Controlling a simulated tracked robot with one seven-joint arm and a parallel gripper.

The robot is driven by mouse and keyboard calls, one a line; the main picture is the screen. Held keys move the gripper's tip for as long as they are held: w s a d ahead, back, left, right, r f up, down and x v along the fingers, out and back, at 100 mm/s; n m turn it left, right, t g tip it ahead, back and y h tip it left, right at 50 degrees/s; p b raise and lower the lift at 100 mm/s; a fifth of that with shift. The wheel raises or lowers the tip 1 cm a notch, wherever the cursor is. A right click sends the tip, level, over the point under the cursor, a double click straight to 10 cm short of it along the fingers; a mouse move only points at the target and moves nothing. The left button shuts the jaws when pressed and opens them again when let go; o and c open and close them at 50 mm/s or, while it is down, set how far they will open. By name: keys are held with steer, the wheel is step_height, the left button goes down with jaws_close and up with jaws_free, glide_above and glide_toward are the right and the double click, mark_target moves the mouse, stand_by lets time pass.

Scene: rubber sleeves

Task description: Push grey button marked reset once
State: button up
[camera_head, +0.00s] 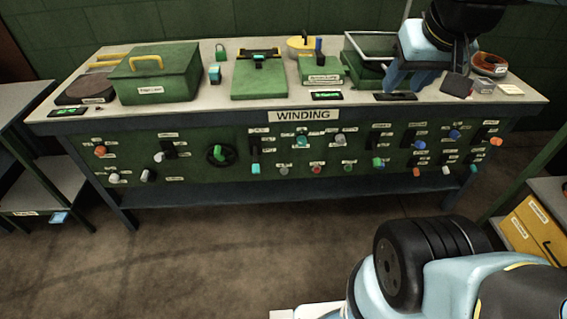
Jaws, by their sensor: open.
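The green front panel (200,175) of the bench carries several small buttons and knobs under a sign reading WINDING. A small greyish button (284,170) sits in its lower row near the middle. A pale grey-white knob (340,140) sits higher and to the right. The small labels are too tiny to read, so I cannot tell which one is marked reset. My gripper (408,80) is open at the upper right, over the right part of the bench top, above and to the right of these controls. It hides part of the metal-rimmed tray behind it.
On the bench top (215,110) stand a green box (155,75) with a yellow handle, a green clipboard-like plate (259,77) and a metal-rimmed tray (352,52). A round brown container (490,65) stands at the right. Floor (230,255) before the panel is clear.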

jaws_close()
stand_by(1.5)
